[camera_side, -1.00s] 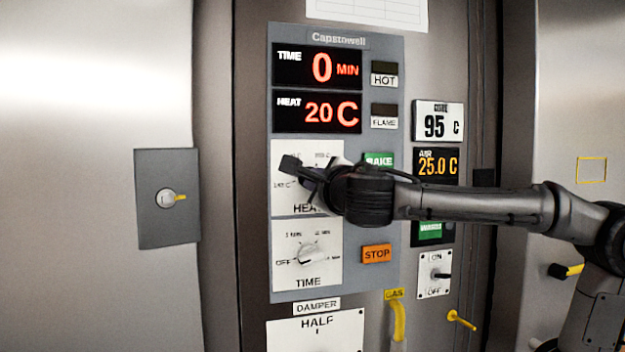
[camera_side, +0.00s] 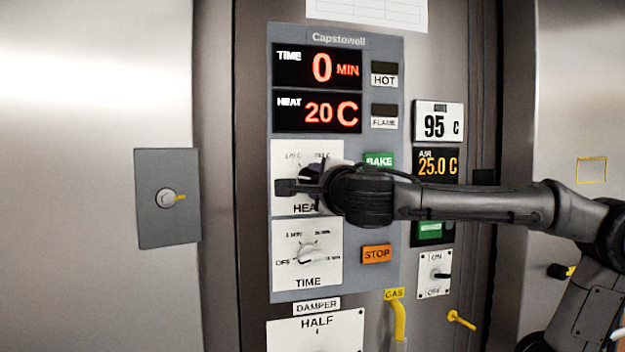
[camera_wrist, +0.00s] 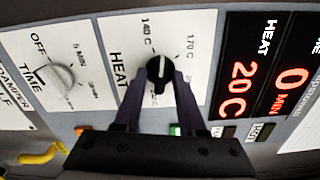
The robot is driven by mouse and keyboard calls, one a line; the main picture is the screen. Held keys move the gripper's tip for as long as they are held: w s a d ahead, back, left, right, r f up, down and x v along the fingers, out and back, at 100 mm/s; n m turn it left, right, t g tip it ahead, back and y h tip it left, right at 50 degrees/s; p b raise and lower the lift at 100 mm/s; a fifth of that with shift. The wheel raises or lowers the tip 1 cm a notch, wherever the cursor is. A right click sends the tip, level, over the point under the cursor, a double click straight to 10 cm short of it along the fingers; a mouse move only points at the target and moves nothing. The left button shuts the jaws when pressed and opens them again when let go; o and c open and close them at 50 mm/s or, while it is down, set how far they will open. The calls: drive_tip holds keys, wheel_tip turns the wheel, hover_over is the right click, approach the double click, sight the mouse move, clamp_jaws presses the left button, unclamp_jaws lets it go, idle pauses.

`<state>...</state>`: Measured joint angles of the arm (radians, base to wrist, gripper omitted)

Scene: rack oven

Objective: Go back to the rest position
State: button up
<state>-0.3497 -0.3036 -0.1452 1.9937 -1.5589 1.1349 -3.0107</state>
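My gripper (camera_side: 290,187) is at the HEAT dial on the oven's control panel, with the arm reaching in from the right. In the wrist view, its two dark fingers (camera_wrist: 160,80) stand open on either side of the black HEAT knob (camera_wrist: 158,72). Nothing is lifted in them. I cannot tell whether a finger touches the knob. The knob's pointer is toward the span between the 140 C and 170 C marks in the wrist view. In the side view, the gripper and wrist hide much of the dial.
The TIME knob (camera_side: 311,254) is below the HEAT dial. The orange STOP button (camera_side: 377,254), yellow GAS lever (camera_side: 399,318) and ON/OFF switch (camera_side: 437,274) are under or near my arm. The green BAKE button (camera_side: 379,160) is just above my wrist. Open space lies before the left door.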

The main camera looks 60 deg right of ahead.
drive_tip(key=shift+o, duration=0.7)
